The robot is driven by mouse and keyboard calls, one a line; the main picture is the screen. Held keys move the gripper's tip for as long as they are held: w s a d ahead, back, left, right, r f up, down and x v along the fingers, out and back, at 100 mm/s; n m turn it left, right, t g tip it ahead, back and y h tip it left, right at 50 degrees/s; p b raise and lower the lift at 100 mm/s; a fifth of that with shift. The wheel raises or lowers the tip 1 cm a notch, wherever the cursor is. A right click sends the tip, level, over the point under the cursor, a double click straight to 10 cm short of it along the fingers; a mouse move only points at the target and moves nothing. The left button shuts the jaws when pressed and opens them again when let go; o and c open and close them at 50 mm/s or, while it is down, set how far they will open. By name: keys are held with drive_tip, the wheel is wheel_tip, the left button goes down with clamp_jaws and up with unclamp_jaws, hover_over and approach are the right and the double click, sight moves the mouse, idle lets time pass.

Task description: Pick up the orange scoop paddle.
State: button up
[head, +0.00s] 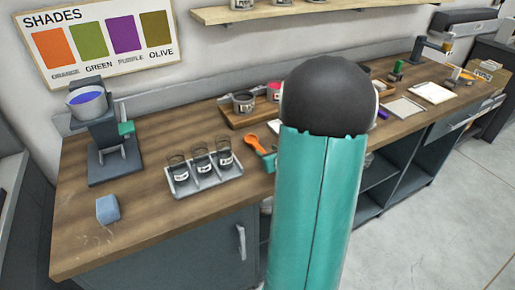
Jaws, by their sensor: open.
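The orange scoop paddle (255,143) lies on the wooden counter near the middle of the head view. Its rounded end points to the upper left and its handle runs down to the right, towards my teal arm. A small teal piece touches or overlaps the lower end of the handle; I cannot tell whether it belongs to my arm. My arm stands large in front of the counter, just right of the paddle. My gripper cannot be made out; the arm hides the area behind it.
A metal tray (207,185) with three labelled jars stands left of the paddle. Behind it is a wooden tray (238,119) with ink pots. A grey machine (103,160) with a bowl and a blue block (107,209) are at the left. The front left counter is mostly clear.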

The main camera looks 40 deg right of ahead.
sight(259, 148)
drive_tip(key=x, duration=0.5)
drive_tip(key=shift+a+f, duration=0.1)
drive_tip(key=shift+f, duration=0.15)
clamp_jaws()
drive_tip(key=shift+r, duration=0.1)
drive_tip(key=shift+r, duration=0.5)
wheel_tip(259, 148, up, 2)
drive_tip(key=shift+r, duration=0.25)
drive_tip(key=s+r, duration=0.9)
drive_tip(key=s, duration=0.5)
drive_tip(key=shift+a+r, duration=0.15)
drive_tip(key=shift+r, duration=0.05)
